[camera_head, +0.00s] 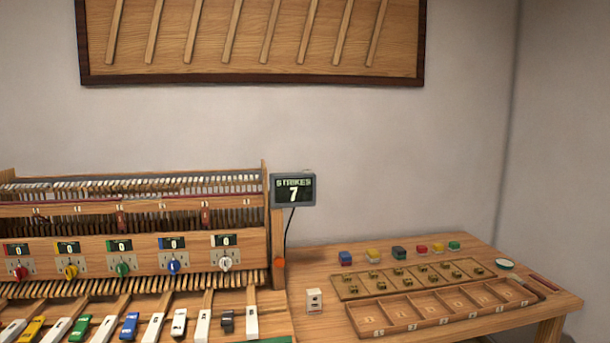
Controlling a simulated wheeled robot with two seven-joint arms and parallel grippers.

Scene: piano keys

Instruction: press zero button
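A small screen (293,190) on a post at the right end of the wooden piano mechanism reads "STRIKES" and 7. A round orange button (279,263) sits low on that post. A small white box (314,300) with a dark mark on its front stands on the table just right of the mechanism. I cannot read a label that tells which of these is the zero button. Neither of my grippers shows, and nothing touches the button or the box.
The piano mechanism (130,250) carries several coloured knobs under displays reading 0. Keys (203,326), some with coloured blocks, lie in front. On the table, a divided wooden tray (436,322), a board with brass parts (350,294) and small coloured blocks (399,253) stand right.

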